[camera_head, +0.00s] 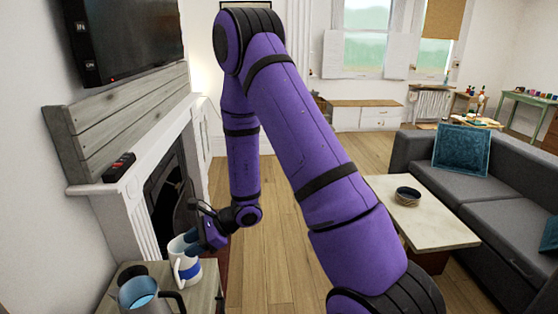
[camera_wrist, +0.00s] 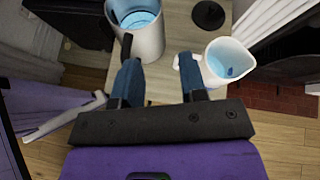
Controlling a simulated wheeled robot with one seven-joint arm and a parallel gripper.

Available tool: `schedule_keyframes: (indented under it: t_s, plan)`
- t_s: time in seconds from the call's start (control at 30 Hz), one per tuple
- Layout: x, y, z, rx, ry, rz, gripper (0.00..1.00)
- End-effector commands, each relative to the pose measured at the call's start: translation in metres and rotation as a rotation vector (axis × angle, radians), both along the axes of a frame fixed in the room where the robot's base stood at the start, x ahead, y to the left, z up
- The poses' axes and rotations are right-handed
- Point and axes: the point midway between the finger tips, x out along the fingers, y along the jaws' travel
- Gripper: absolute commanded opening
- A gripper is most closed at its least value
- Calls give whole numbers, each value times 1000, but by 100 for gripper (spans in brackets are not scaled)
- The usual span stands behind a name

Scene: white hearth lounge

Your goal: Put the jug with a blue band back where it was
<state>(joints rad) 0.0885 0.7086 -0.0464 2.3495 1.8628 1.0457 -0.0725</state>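The white jug with a blue band (camera_head: 188,270) stands upright on a small wooden table (camera_head: 205,295) at the lower left. In the wrist view this jug (camera_wrist: 229,62) is at the upper right, with pale blue showing inside and its handle towards my gripper. My gripper (camera_head: 194,246) is at the jug's upper part. In the wrist view my gripper (camera_wrist: 157,72) has its two fingers wide apart with only tabletop between them. The right finger overlaps the jug's handle; I cannot tell whether they touch.
A larger grey jug (camera_head: 146,297), light blue inside, stands nearer on the same table; it is close beyond the left finger in the wrist view (camera_wrist: 140,40). The fireplace (camera_head: 165,196) stands behind the table.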

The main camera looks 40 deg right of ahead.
Motion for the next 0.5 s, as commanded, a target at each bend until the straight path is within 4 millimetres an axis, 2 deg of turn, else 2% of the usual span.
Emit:
schedule_keyframes:
  t_s: [0.03,0.2,0.5]
  plan:
    - [-3,5,23,-11,-43,59,39]
    - [-25,18,86,-71,-163,265,39]
    - [-80,24,174,-245,-371,611,39]
